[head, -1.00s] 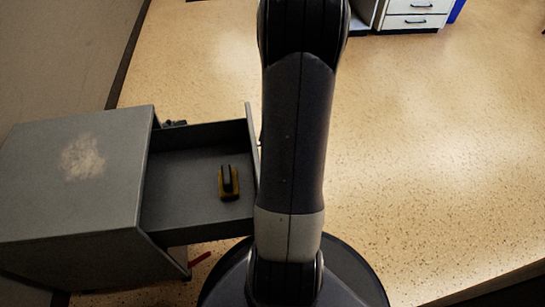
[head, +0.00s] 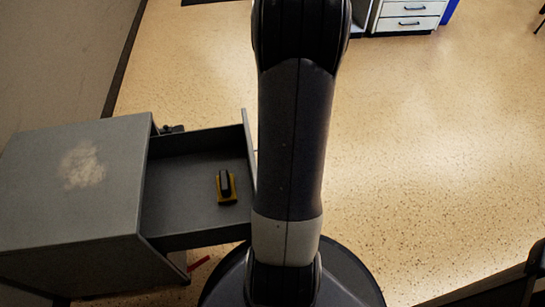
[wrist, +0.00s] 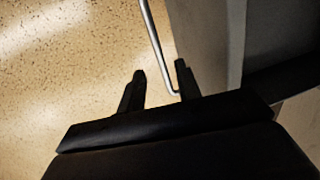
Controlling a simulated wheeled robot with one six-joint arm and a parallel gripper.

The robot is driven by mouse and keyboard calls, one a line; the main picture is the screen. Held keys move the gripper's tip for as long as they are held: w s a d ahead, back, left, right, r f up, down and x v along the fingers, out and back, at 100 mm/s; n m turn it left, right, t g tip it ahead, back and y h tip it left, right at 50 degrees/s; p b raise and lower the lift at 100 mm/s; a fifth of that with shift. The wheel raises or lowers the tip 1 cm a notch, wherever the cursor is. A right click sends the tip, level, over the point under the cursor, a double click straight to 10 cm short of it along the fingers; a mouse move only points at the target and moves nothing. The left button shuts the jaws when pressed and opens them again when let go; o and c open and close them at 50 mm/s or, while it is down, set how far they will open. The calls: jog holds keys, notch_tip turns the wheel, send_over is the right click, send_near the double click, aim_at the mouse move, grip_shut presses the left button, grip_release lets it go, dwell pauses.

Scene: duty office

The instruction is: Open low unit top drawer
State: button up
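The low unit (head: 105,215) is a grey cabinet at the left of the head view. Its top drawer (head: 185,212) is pulled well out towards my arm, and a small yellow and black object (head: 226,186) lies inside. In the wrist view the grey drawer front (wrist: 205,50) is at the right, with a thin metal bar handle (wrist: 155,40) beside it. My gripper (wrist: 160,78) is open, its two dark fingers apart. The lower end of the handle shows between the fingers; I cannot tell whether they touch it. My arm hides the gripper in the head view.
A white drawer unit (head: 408,17) stands far off at the top. A red item (head: 199,263) lies on the floor by the low unit. A dark object (head: 530,275) is at the lower right. The speckled floor (head: 430,150) to the right is clear.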

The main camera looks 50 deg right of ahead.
notch_tip(320, 180, up, 6)
jog(key=d+p, duration=0.1)
jog(key=shift+s+p, duration=0.35)
jog(key=f+b, duration=0.1)
jog(key=f, duration=0.2)
jog(key=a+f+b, duration=0.1)
jog(key=f+b, duration=0.1)
jog(key=f, duration=0.2)
jog(key=w+f+b, duration=0.1)
jog(key=f, duration=0.2)
jog(key=shift+w+a+f+b, duration=0.1)
jog(key=shift+a+f+b, duration=0.2)
jog(key=shift+a+f, duration=0.1)
jog(key=shift+w+a+r, duration=0.15)
